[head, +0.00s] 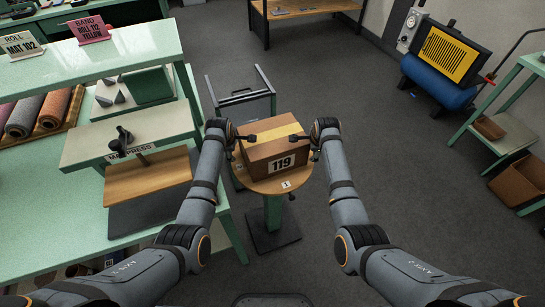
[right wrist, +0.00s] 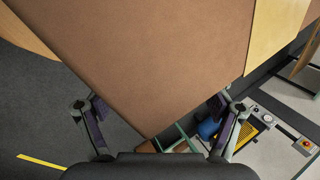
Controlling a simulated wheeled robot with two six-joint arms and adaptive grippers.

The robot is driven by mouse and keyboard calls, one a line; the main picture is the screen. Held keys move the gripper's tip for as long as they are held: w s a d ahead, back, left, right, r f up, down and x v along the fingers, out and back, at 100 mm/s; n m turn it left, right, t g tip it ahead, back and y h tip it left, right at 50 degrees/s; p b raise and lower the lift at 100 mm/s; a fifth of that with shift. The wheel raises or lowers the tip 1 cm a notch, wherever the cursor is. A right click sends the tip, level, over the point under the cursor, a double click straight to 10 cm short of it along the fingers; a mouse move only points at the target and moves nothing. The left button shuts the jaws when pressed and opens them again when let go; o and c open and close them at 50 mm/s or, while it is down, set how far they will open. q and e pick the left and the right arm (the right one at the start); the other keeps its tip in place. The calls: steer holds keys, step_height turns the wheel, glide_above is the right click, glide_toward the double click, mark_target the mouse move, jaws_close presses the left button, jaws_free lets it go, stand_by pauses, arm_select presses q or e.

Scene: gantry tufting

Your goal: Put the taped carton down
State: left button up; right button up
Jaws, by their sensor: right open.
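The taped carton (head: 272,158) is a brown box with yellow tape across its top and a white label reading 119. It appears to rest on the round wooden top of a green-legged stand (head: 290,185). My left gripper (head: 250,137) is at the carton's left side; its finger opening is too small to tell. My right gripper (head: 317,147) is at the right side. In the right wrist view its fingers (right wrist: 162,122) are spread apart, with the carton's brown face (right wrist: 165,60) filling the space ahead and nothing clasped between them. Whether either gripper touches the carton is unclear.
A green workbench (head: 60,215) with a press board (head: 148,178) stands on the left. A dark metal frame (head: 240,98) is just behind the stand. A blue compressor (head: 437,82) and green shelving (head: 500,137) are on the right. Grey floor is clear between.

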arm_select(q)
steer(key=v, duration=0.7)
steer(key=shift+r, duration=0.2)
arm_select(e)
steer(key=v, duration=0.7)
steer(key=shift+s+r, duration=0.15)
steer(key=shift+r, duration=0.1)
arm_select(q)
steer(key=shift+s, duration=0.1)
